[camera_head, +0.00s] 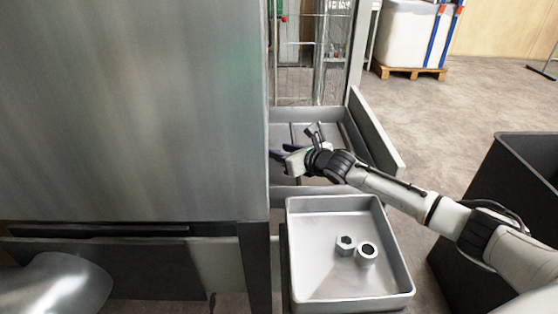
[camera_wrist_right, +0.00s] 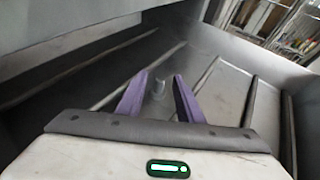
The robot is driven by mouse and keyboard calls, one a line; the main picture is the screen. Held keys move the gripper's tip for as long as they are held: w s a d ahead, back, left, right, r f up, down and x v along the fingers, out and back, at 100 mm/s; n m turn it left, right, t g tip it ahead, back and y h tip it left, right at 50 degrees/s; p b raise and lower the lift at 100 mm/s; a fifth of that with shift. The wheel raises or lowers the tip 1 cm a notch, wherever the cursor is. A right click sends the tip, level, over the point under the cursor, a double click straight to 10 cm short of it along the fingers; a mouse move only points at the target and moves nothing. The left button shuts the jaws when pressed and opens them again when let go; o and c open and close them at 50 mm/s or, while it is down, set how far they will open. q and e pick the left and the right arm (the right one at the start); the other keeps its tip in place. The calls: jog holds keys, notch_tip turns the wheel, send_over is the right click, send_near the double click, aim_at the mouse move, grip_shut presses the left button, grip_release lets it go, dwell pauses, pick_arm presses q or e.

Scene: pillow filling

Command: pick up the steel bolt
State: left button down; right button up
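A small grey piece (camera_wrist_right: 158,88), which looks like the steel bolt, lies in the metal bin in the right wrist view, between and just beyond my purple fingers. My right gripper (camera_wrist_right: 160,77) is open around the line to it, with a gap on both sides, and holds nothing. In the head view my right gripper (camera_head: 278,153) reaches into the metal bin (camera_head: 376,133), partly past the edge of the big steel panel. The bolt cannot be made out there. My left gripper is not in view.
A steel tray (camera_head: 330,285) in front holds a hex nut (camera_head: 345,245) and a ring-shaped part (camera_head: 367,253). A large steel panel (camera_head: 140,110) blocks the left. A dark bin (camera_head: 520,150) stands at right. Raised ribs (camera_wrist_right: 205,75) cross the bin floor.

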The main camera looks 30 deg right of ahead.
grip_shut()
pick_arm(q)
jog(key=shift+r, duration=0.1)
pick_arm(e)
jog(key=shift+r, duration=0.2)
